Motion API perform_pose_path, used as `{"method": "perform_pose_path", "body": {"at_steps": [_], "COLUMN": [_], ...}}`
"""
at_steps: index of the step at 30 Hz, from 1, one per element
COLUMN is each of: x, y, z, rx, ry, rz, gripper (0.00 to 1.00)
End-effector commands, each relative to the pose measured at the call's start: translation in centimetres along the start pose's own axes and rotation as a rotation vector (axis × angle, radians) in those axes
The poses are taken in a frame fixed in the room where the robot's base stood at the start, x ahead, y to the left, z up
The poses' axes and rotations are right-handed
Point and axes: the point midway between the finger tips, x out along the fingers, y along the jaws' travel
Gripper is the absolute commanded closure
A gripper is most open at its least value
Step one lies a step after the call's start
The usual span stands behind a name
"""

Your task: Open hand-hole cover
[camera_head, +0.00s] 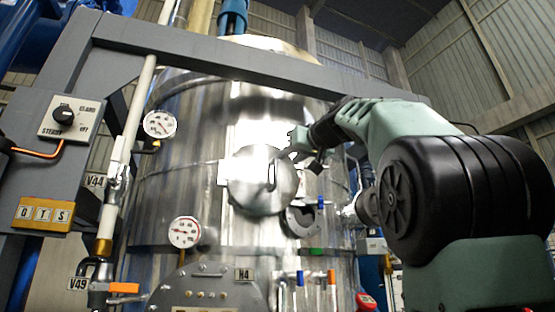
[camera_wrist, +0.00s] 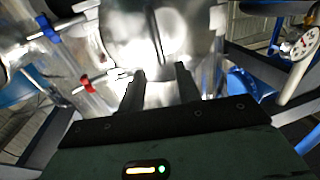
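The hand-hole cover (camera_head: 258,190) is a shiny round disc on the front of the steel tank (camera_head: 170,205), with an upright bar handle (camera_head: 271,174). In the wrist view the cover (camera_wrist: 185,25) fills the top middle, its handle (camera_wrist: 154,38) running down towards my fingers. My gripper (camera_head: 297,142) is just above and right of the cover in the head view. In the wrist view my gripper (camera_wrist: 160,75) has its two fingers apart with nothing held between them. Whether a fingertip touches the cover cannot be told.
A round flanged port (camera_head: 303,218) sits below right of the cover. Gauges (camera_head: 185,232) and (camera_head: 159,125) flank the tank on the left. Valves with coloured handles (camera_head: 316,252) stand below. A grey beam (camera_head: 220,55) crosses above; a pipe (camera_head: 125,150) runs down the left.

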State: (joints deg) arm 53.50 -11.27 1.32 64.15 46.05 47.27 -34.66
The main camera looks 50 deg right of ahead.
Motion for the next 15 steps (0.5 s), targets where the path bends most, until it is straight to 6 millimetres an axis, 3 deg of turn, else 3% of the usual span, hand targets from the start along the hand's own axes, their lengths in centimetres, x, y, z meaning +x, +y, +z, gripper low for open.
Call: {"method": "perform_pose_path", "body": {"at_steps": [6,15], "x": [4.5,7.5], "y": [0.1,0.0], "z": [-0.3,-0.1], "rx": [0.002,0.001], "ry": [-0.004,-0.001], "rz": [-0.001,0.0], "gripper": [0.67,0.67]}}
